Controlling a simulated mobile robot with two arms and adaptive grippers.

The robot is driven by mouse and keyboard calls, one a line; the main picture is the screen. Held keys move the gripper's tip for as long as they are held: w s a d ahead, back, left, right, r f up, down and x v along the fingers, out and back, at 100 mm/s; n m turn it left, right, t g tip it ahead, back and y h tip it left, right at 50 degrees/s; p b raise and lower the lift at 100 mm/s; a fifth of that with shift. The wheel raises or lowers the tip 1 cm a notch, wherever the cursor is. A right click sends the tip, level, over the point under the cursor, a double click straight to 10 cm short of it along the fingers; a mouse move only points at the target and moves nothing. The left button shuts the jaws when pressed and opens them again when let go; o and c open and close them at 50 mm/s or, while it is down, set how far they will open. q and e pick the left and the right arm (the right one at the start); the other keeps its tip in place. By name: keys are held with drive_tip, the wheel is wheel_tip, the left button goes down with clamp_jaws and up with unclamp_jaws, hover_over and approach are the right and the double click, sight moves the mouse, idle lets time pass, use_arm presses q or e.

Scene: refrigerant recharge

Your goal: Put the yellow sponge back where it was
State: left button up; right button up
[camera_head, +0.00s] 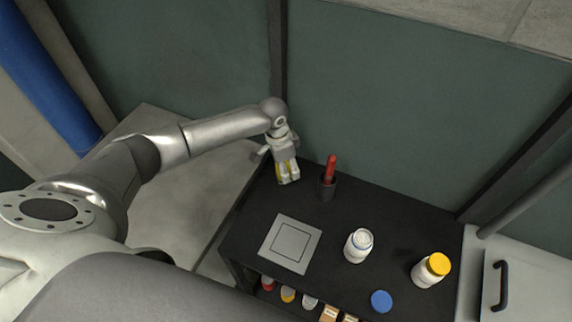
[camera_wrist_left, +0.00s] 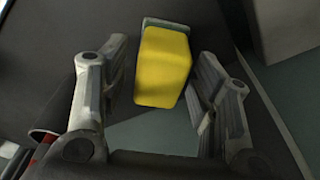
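The yellow sponge (camera_wrist_left: 163,68), with a grey-green layer along its far edge, sits between the two fingers of my left gripper (camera_wrist_left: 164,72) in the left wrist view. The fingers stand apart on either side, with a narrow dark gap at the left finger; the right finger is very near or touching. In the head view my left gripper (camera_head: 287,180) points down at the back left corner of the black table (camera_head: 395,225), and only a little yellow of the sponge (camera_head: 279,171) shows. Whether the sponge rests on the tabletop is hard to tell. My right gripper is out of view.
A dark cup (camera_head: 326,189) with a red-handled tool (camera_head: 331,167) stands just right of the left gripper. Several items sit on the shelf below.

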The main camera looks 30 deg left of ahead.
use_arm(q)
wheel_tip(320, 180, up, 12)
drive_tip(key=s+a+b, duration=0.1)
drive_tip(key=b, duration=0.1)
drive_tip(key=shift+s+r, duration=0.15)
drive_tip(key=shift+s, duration=0.05)
idle(0.3)
drive_tip(key=shift+a, duration=0.1)
idle(0.3)
